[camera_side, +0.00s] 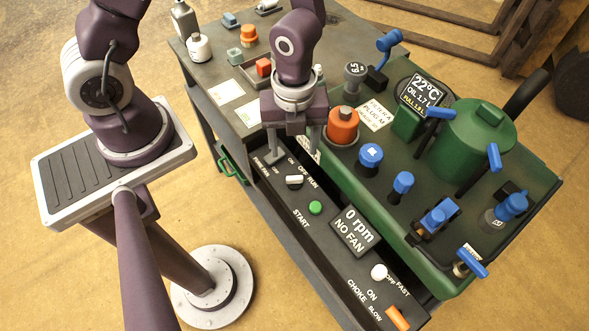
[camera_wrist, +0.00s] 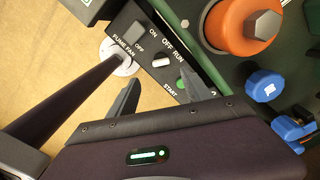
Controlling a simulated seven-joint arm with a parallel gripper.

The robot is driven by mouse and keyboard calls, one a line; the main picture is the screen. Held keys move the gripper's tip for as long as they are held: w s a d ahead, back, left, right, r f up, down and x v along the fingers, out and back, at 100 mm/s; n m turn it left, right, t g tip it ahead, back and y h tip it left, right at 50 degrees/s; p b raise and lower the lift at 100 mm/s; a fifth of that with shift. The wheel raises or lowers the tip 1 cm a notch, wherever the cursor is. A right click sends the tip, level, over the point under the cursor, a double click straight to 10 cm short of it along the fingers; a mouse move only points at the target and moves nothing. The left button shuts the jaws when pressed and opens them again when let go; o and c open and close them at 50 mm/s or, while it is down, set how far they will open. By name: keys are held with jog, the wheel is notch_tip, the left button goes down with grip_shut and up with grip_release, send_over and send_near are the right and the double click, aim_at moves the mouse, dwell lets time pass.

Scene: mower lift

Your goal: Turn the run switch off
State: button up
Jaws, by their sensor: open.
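The run switch (camera_side: 294,181) is a small white-topped toggle on the dark control panel, beside the OFF and RUN labels. It also shows in the wrist view (camera_wrist: 162,62); I cannot tell surely which label it leans toward. My gripper (camera_side: 291,152) points down over the panel's far end, close to the switch in the side view and apparently apart from it. In the wrist view, the gripper (camera_wrist: 161,88) has its fingers spread, with nothing between them, and the switch shows beyond the tips.
A green START button (camera_side: 315,208) is close to the switch. A display (camera_side: 355,231) reads 0 rpm, NO FAN. The fume fan switch (camera_wrist: 139,46) is on the other side. An orange-capped part (camera_side: 342,126) and blue knobs (camera_side: 370,156) stand on the green mower deck.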

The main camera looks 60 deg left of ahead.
aim_at(294, 176)
notch_tip(294, 176, down, 11)
jog(key=shift+r, duration=0.1)
jog(key=shift+w, duration=0.1)
grip_shut()
